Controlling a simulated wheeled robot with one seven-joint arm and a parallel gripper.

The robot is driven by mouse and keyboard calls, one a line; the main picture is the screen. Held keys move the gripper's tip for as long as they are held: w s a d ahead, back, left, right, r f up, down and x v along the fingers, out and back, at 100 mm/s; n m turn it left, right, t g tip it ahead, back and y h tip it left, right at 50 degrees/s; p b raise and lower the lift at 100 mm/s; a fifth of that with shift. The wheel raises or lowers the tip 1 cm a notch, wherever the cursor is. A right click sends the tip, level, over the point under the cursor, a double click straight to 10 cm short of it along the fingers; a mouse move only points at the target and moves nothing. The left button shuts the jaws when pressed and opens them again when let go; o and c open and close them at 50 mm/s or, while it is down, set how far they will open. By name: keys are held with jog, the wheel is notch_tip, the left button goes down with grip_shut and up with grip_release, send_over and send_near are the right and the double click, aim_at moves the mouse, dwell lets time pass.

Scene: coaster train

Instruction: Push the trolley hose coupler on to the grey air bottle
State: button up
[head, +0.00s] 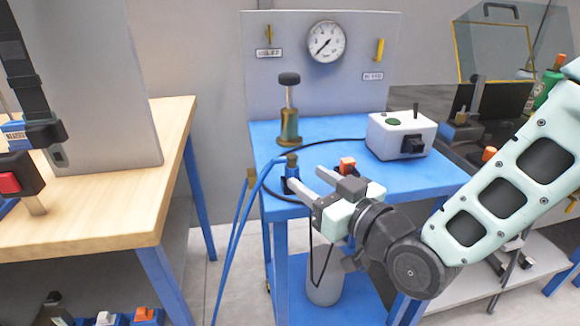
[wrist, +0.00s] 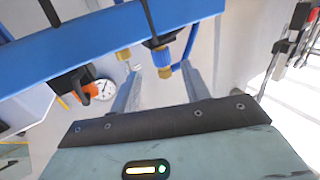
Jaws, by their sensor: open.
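A brass hose coupler (head: 292,160) with a blue hose is at a dark blue holder on the trolley's front left edge. A second brass fitting (head: 251,176) with a blue hose is just left of it. In the wrist view one brass coupler (wrist: 165,72) shows between the fingertips and another brass fitting (wrist: 123,54) to its left; which is the trolley hose coupler I cannot tell. My gripper (head: 304,177) is open, its fingers pointing at the holder; contact is unclear. A pale grey bottle (head: 325,291) stands on the lower shelf, its top hidden behind my gripper.
The blue trolley top (head: 330,134) carries a brass part with a black knob (head: 289,112), a white box (head: 401,135) and an orange-topped piece (head: 347,164). A pressure gauge (head: 326,41) is on the back panel. A wooden bench (head: 110,215) stands left.

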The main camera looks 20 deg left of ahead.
aim_at(296, 172)
jog(key=shift+p+x, duration=0.7)
jog(key=shift+x, duration=2.25)
jog(key=shift+s+a, duration=0.1)
jog(key=shift+s, duration=0.05)
grip_shut()
